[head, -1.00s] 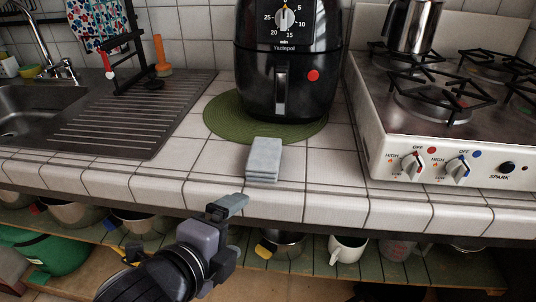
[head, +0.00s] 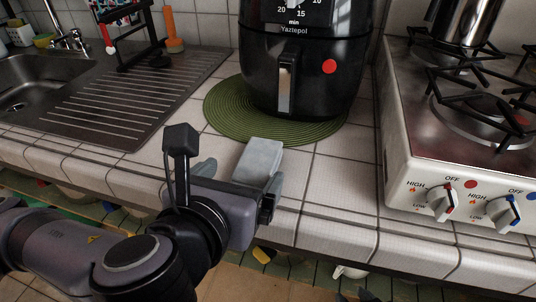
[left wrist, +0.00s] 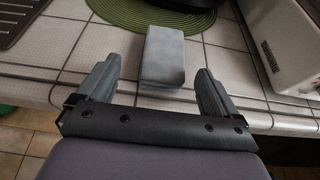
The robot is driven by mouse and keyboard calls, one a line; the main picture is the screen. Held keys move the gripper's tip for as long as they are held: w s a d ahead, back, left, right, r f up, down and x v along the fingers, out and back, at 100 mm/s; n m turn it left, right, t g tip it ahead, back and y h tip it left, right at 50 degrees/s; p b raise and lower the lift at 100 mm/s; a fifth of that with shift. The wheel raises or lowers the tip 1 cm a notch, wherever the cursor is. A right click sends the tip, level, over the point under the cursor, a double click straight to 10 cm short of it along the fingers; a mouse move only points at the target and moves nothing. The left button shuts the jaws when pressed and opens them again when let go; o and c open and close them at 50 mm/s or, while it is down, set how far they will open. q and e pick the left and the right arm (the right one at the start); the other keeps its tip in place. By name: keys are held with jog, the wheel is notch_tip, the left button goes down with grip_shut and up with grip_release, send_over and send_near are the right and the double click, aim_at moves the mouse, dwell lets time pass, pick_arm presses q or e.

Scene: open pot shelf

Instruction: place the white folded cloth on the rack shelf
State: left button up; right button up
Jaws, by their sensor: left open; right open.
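The white folded cloth (head: 259,159) lies on the tiled counter in front of the green round mat; it looks pale grey and stacked in layers. In the left wrist view the cloth (left wrist: 163,52) lies ahead of and between the two fingers. My left gripper (head: 240,177) is open and empty at the counter's front edge, its fingers to either side of the cloth's near end and apart from it. It also shows in the left wrist view (left wrist: 157,75). A slatted shelf (head: 311,268) shows below the counter, mostly hidden. My right gripper is not in view.
A black air fryer (head: 300,75) stands on the green mat (head: 222,112) behind the cloth. A white stove (head: 420,170) stands at the right. A ribbed drainboard (head: 120,105) with a black stand (head: 128,45) and a sink are at the left. Pots crowd the lower shelf.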

aim_at(258, 158)
pick_arm(q)
jog(key=shift+d+r+b+x, duration=0.1)
jog(key=shift+x, duration=1.1)
jog(key=shift+d+r+b+x, duration=0.1)
jog(key=shift+b+x, duration=0.05)
jog(key=shift+x, duration=1)
jog(key=shift+d+r+b+x, duration=0.1)
jog(key=shift+d+x, duration=0.05)
jog(key=shift+x, duration=1.05)
jog(key=c, duration=1.1)
jog(key=shift+c, duration=0.2)
